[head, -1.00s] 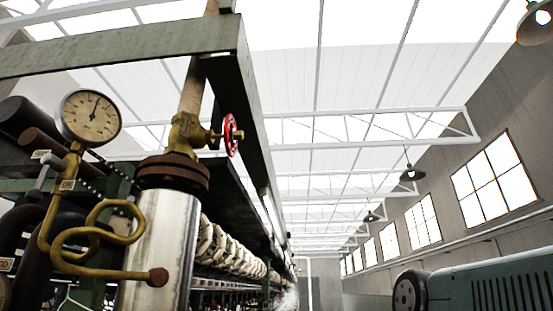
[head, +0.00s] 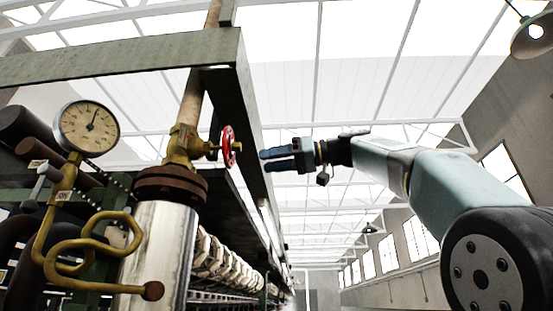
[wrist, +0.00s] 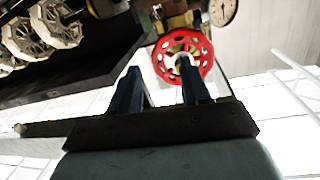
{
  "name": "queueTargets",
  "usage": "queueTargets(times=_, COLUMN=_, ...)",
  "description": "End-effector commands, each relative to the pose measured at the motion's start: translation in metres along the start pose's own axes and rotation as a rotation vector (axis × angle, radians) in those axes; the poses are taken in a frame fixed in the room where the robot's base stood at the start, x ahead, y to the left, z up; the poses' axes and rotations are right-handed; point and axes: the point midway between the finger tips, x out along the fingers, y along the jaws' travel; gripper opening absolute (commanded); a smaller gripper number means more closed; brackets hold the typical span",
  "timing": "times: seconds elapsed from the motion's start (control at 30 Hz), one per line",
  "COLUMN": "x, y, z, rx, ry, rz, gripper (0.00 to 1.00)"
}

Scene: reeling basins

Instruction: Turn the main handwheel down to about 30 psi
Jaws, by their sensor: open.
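The red main handwheel (head: 229,147) sits on a brass valve (head: 184,145) on the vertical pipe, seen nearly edge-on in the head view. In the wrist view the handwheel (wrist: 183,57) faces me, just beyond the fingertips. My gripper (head: 262,160) is open and empty, a short gap to the right of the wheel. In the wrist view its two dark fingers (wrist: 160,78) point toward the wheel, one partly overlapping its lower rim. The round pressure gauge (head: 87,127) is at the left, its needle pointing up and slightly right; the figures are too small to read surely.
A dark green steel frame (head: 120,62) runs above and behind the valve. A shiny metal cylinder (head: 160,250) and a curled brass pipe (head: 95,240) stand below. Open space lies right of the wheel, under the roof.

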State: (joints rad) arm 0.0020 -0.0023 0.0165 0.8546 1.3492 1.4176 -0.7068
Motion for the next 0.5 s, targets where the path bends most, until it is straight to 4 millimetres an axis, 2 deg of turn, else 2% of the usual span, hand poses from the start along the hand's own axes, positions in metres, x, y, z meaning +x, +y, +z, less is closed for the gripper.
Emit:
queueTargets(times=0.1, x=0.0, y=-0.011, z=-0.019, rx=-0.075, ry=0.035, rz=-0.069, gripper=0.47)
queueTargets(times=0.2, x=-0.001, y=-0.018, z=-0.027, rx=-0.112, ry=0.05, rz=-0.102, gripper=0.47)
queueTargets(times=0.37, x=0.007, y=-0.022, z=-0.03, rx=-0.126, ry=0.057, rz=-0.118, gripper=0.47)
queueTargets(times=0.5, x=0.023, y=-0.025, z=-0.031, rx=-0.126, ry=0.057, rz=-0.119, gripper=0.47)
